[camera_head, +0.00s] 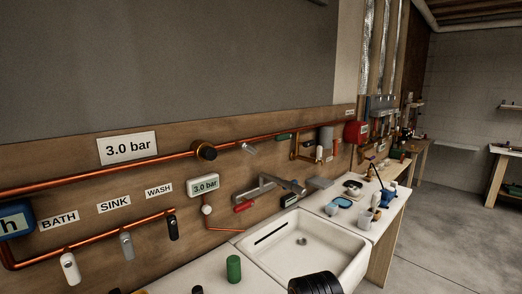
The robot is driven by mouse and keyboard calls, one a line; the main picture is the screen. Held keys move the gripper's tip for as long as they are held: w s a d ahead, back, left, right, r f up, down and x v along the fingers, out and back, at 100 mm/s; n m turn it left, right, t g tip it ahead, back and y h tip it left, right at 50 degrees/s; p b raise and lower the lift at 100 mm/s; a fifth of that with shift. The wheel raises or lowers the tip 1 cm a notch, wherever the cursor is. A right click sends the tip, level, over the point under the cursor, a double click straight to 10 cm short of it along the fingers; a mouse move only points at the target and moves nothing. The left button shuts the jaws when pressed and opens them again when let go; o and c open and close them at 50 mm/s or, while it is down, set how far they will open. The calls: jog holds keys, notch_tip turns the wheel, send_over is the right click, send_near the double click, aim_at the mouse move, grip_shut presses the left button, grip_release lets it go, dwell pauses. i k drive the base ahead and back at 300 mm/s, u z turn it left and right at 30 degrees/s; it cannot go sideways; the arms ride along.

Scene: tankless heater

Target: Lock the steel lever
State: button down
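A small silvery lever (249,148), which looks like steel, sits on the upper copper pipe (100,175), right of a dark round knob. It slants down to the right. A grey lever (126,244) hangs down from the lower copper pipe under the SINK label (114,204); I cannot tell whether it is steel too. No lock state can be read on either lever. I cannot make out my gripper in this view. A black ribbed shape at the bottom edge is cut off, and I cannot tell what it is.
A white lever (69,268) and a black lever (172,227) hang beside the grey one. A red handle (243,207) is near the faucet (270,186) above the white sink (272,247). A green cylinder (233,268) stands on the counter. The floor (440,225) at right is clear.

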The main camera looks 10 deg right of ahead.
aim_at(244, 146)
jog(key=u, duration=0.05)
jog(key=k, duration=0.45)
jog(key=z, duration=1.1)
jog(key=i, duration=0.9)
jog(key=u, duration=2.3)
